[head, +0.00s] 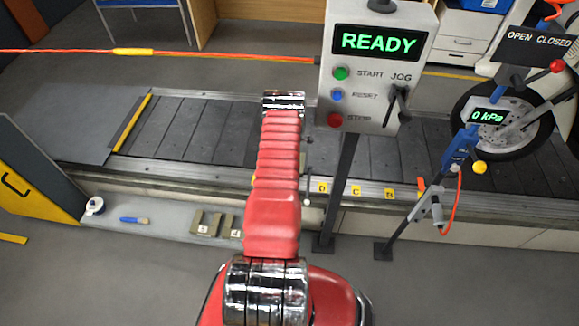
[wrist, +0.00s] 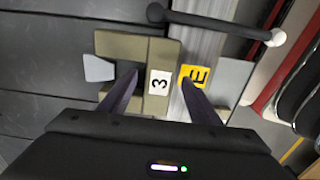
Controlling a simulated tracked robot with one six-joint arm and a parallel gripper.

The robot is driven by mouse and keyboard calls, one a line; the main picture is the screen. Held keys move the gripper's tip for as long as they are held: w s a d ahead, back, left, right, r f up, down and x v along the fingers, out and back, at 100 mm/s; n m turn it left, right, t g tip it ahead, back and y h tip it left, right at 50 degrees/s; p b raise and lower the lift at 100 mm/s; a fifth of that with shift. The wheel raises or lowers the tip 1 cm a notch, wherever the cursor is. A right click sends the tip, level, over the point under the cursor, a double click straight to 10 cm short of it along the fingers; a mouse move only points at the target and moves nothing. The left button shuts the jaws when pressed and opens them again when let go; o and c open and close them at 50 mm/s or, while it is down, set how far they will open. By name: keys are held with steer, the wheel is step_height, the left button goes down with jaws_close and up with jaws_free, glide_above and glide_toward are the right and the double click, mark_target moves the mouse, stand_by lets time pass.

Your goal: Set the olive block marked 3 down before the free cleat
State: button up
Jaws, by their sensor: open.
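The olive block marked 3 (wrist: 158,58) shows in the wrist view between the two dark fingers of my gripper (wrist: 158,84). My gripper is open, with one finger on each side of the block; I cannot tell whether they touch it. The block lies beside the pale rail, near the yellow E label (wrist: 194,75). An olive piece (wrist: 122,45) adjoins the block on its left; I cannot tell whether it is separate. In the head view my red arm hides the gripper and this block. A yellow cleat (head: 131,121) crosses the conveyor at left.
The dark slat conveyor (head: 190,125) has yellow lettered labels along its front rail. Several olive blocks (head: 203,223), a tape roll (head: 94,206) and a blue marker (head: 133,220) lie on the front ledge. A READY control box (head: 376,70) stands right of my arm. A dark rod (wrist: 215,24) crosses above the rail.

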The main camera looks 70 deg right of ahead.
steer(key=shift+r, duration=3.7)
